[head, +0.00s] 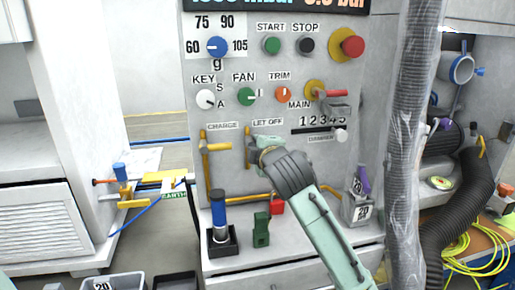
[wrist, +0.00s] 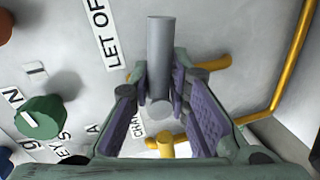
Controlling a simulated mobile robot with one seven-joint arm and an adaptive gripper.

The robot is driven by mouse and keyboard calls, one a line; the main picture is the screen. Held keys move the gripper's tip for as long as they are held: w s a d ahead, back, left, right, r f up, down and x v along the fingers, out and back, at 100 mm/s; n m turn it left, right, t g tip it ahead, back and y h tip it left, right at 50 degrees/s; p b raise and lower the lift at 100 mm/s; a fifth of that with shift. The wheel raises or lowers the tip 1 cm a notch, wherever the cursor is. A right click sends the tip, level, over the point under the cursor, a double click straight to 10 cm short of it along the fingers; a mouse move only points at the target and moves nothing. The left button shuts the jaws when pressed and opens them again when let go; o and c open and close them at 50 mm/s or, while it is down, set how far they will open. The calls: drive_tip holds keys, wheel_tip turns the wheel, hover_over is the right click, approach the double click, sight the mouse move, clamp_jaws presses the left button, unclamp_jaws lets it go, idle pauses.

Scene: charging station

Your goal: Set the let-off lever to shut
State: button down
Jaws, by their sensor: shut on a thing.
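The let-off lever shows in the wrist view as a grey round handle (wrist: 160,50) standing between my purple-padded fingers, beside the LET OFF label (wrist: 112,40). My gripper (wrist: 162,88) is shut on this handle. In the head view my gripper (head: 258,143) is at the panel just below the LET OFF label (head: 268,122) and hides most of the lever. A yellow pipe (head: 248,150) shows at its left. The lever's exact angle to its pipe is hard to tell.
The charge lever (head: 215,147) on its yellow pipe is close at left. The green fan knob (head: 246,96) and main switch (head: 325,93) are above. A wrapped hose (head: 410,130) hangs at right.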

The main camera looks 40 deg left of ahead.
drive_tip(key=shift+s+r+n, duration=0.15)
drive_tip(key=shift+r+n, duration=0.35)
drive_tip(key=shift+n, duration=0.1)
drive_tip(key=shift+a, duration=0.1)
drive_tip(key=shift+s, duration=0.15)
drive_tip(key=c, duration=1.6)
unclamp_jaws()
drive_tip(key=shift+a, duration=0.15)
drive_tip(key=shift+o, duration=0.2)
drive_tip(key=shift+f, duration=0.15)
drive_tip(key=shift+d+t, duration=0.2)
drive_tip(key=shift+t, duration=0.1)
drive_tip(key=shift+s+d, duration=0.15)
drive_tip(key=shift+d, duration=0.15)
drive_tip(key=v, duration=1.1)
drive_tip(key=shift+r, duration=0.2)
